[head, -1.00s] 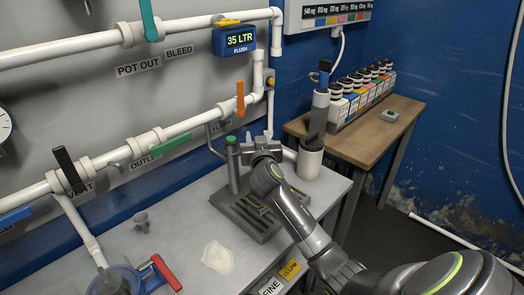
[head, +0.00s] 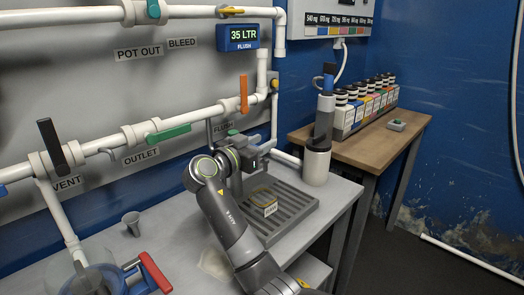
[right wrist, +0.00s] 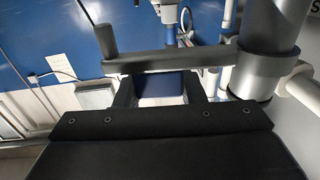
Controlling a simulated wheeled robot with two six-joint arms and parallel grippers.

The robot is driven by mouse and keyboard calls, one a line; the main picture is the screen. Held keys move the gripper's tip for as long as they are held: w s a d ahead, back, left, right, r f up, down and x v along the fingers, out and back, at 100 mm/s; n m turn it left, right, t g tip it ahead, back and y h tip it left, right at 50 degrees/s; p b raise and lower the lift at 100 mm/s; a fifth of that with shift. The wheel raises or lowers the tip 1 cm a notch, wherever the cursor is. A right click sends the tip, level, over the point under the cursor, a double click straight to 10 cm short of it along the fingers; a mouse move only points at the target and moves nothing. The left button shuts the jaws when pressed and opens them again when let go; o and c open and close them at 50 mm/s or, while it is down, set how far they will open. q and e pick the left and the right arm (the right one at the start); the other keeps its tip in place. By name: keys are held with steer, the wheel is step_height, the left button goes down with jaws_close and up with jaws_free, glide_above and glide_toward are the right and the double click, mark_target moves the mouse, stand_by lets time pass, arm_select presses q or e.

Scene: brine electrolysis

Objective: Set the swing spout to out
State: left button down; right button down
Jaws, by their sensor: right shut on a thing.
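The swing spout is a grey post (head: 236,178) with a horizontal arm, standing at the back of a slotted drain tray (head: 303,217) on the bench. In the right wrist view the spout's grey arm (right wrist: 230,61) runs left from the thick post (right wrist: 271,42) and ends in an upright grey pin (right wrist: 106,40). My right gripper (head: 258,158) is at the spout, shut on its arm; its two black fingers (right wrist: 160,82) meet the arm between pin and post. In the head view the gripper hides much of the spout arm. My left gripper is out of view.
A white cylinder (head: 316,166) stands at the bench's right end. White pipes with an orange valve handle (head: 244,94) run behind.

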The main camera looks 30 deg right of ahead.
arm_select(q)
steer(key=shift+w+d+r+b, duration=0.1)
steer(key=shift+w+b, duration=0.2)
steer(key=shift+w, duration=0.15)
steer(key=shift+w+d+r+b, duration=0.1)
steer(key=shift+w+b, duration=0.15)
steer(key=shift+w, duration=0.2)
arm_select(e)
steer(key=shift+s+a+m+g+h, duration=0.25)
steer(key=shift+m+g, duration=0.35)
steer(key=shift+g, duration=0.3)
steer(key=c, duration=0.9)
jaws_free()
steer(key=shift+a, duration=0.1)
